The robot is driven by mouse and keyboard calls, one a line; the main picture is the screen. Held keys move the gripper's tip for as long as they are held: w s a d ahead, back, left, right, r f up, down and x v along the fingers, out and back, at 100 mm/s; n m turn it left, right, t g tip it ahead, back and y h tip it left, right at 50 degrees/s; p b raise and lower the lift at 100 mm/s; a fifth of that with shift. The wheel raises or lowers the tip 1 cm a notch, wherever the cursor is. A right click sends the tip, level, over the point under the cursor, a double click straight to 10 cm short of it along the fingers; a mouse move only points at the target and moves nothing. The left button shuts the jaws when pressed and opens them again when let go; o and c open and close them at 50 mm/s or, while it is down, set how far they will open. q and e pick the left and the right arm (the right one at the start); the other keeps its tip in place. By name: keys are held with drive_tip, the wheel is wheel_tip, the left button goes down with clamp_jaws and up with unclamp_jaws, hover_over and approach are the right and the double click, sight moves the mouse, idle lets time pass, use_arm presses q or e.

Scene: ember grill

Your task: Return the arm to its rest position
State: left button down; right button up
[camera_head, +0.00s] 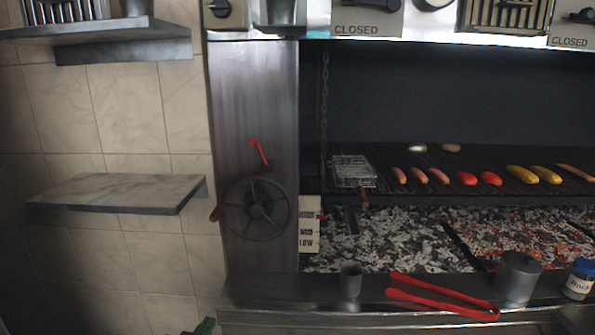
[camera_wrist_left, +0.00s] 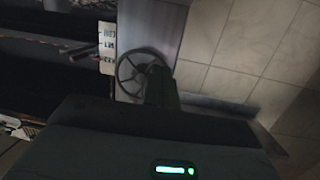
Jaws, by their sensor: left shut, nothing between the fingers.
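Only a small dark green tip of my left gripper (camera_head: 205,327) shows at the bottom edge of the head view, low and in front of the tiled wall. In the left wrist view the left gripper (camera_wrist_left: 161,86) is a dark shape with its fingers together and nothing held. Behind it there stands the round handwheel (camera_wrist_left: 138,72) on the steel post, apart from the fingers as far as I can tell. The handwheel (camera_head: 257,209) also shows in the head view, with a red lever (camera_head: 259,152) above it. My right gripper is in neither view.
A stone shelf (camera_head: 118,192) juts from the wall at left. The grill grate (camera_head: 450,165) carries sausages and vegetables above coals (camera_head: 385,240).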

use_arm(q)
drive_tip(key=s+f+g, duration=0.4)
drive_tip(key=s+f, duration=1.1)
drive_tip(key=f, duration=0.3)
drive_tip(key=s+a+f+g, duration=0.1)
drive_tip(key=s+f, duration=0.3)
drive_tip(key=s, duration=0.4)
drive_tip(key=s+a+f+g, duration=0.1)
drive_tip(key=s+f, duration=0.3)
drive_tip(key=s, duration=0.5)
drive_tip(key=shift+s+f+g, duration=0.2)
drive_tip(key=shift+s+g, duration=0.1)
drive_tip(key=shift+g, duration=0.1)
